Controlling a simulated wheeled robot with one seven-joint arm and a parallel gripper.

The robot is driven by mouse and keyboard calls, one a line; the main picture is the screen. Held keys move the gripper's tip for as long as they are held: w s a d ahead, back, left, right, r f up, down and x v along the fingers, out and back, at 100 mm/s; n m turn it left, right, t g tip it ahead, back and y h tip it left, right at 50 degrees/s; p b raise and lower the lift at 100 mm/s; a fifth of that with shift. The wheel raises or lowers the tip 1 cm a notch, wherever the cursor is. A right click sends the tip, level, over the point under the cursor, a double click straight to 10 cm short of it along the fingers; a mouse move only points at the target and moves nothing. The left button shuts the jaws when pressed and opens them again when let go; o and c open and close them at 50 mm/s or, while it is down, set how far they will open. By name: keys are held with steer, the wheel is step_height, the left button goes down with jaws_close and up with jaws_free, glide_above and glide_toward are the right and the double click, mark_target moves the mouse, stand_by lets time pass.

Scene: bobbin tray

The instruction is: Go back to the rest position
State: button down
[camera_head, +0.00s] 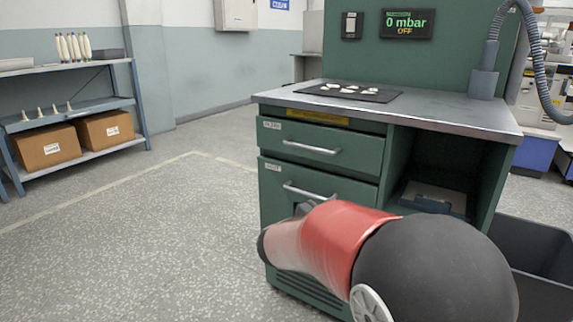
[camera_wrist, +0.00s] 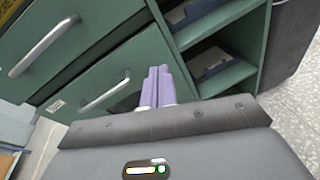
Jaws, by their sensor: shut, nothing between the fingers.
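My gripper (camera_wrist: 157,86) shows in the wrist view with its two purple fingers together, shut and empty. It points toward the front of the green workbench cabinet, whose drawers and handles lie beyond the fingers. In the head view my red and black arm reaches low in front of the green workbench (camera_head: 325,150), and the gripper itself is hidden there.
The steel benchtop (camera_head: 450,112) carries a dark mat (camera_head: 384,97) with several small white pieces. A grey bin (camera_head: 535,250) stands at the right. A shelf with cardboard boxes (camera_head: 47,146) is at the left. The speckled floor (camera_head: 150,250) at left is clear.

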steer(key=s+d+r+m+g+y+p, duration=0.1)
steer(key=s+d+m+g+y+p, duration=0.35)
steer(key=s+m, duration=1.2)
steer(key=s+a+r+m+y, duration=0.1)
steer(key=s+a+m+y, duration=0.1)
steer(key=s, duration=0.4)
steer(key=s+a+m+y+p, duration=0.1)
steer(key=s+a+m+y, duration=0.2)
steer(key=s+m+y, duration=0.2)
steer(key=shift+s+r+g, duration=0.4)
steer(key=shift+s+g, duration=0.05)
steer(key=shift+s, duration=0.4)
